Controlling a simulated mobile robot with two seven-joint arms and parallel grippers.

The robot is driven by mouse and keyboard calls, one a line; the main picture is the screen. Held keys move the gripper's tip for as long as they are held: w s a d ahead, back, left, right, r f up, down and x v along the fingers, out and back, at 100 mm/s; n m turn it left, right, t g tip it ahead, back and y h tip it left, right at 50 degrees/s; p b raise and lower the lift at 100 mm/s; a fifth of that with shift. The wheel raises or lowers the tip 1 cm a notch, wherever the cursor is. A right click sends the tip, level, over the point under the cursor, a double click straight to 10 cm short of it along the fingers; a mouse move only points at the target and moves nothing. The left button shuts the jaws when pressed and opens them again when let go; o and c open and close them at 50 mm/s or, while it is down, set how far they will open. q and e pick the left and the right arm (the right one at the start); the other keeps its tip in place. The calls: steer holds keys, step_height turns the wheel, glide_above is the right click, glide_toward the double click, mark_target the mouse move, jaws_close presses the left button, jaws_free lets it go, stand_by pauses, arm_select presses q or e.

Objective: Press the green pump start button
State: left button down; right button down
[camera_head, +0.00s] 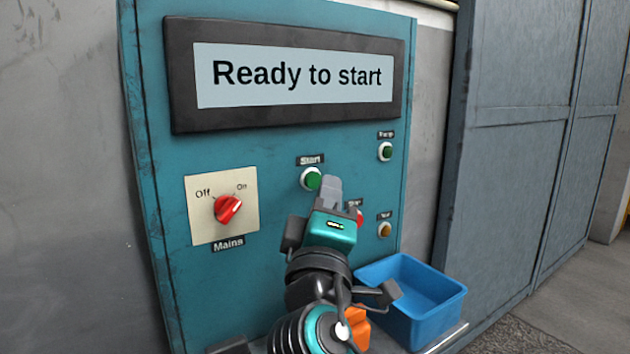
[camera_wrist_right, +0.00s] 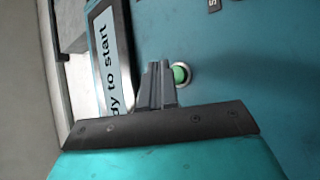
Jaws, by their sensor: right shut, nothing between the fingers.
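The green start button (camera_head: 312,178) sits in a white ring under the "Start" label on the teal control panel (camera_head: 280,150). It also shows in the right wrist view (camera_wrist_right: 180,74), just to the right of the fingertips. My right gripper (camera_head: 330,186) is shut and empty, its fingertips close beside the button's right edge in the head view. In the right wrist view the closed fingers (camera_wrist_right: 160,82) end beside the button. I cannot tell whether they touch the panel. My left gripper is not in view.
The display (camera_head: 295,77) reads "Ready to start". The red mains switch (camera_head: 228,208) is at lower left. A red button (camera_head: 358,217) is partly hidden behind my gripper. A second green button (camera_head: 385,151) and an amber button (camera_head: 384,229) are on the right. A blue bin (camera_head: 425,290) stands below.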

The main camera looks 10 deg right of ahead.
steer(key=shift+w, duration=0.15)
stand_by(0.5)
steer(key=shift+w+a, duration=0.15)
steer(key=shift+w, duration=0.15)
steer(key=shift+w+a, duration=0.1)
steer(key=shift+w, duration=0.2)
stand_by(0.7)
stand_by(0.3)
steer(key=shift+s+d, duration=0.25)
steer(key=shift+s, duration=0.5)
steer(key=shift+s+d, duration=0.3)
steer(key=shift+s, duration=0.45)
steer(key=shift+s+d, duration=0.25)
steer(key=shift+s, duration=0.55)
steer(key=shift+s+d, duration=0.3)
steer(key=shift+s, duration=0.45)
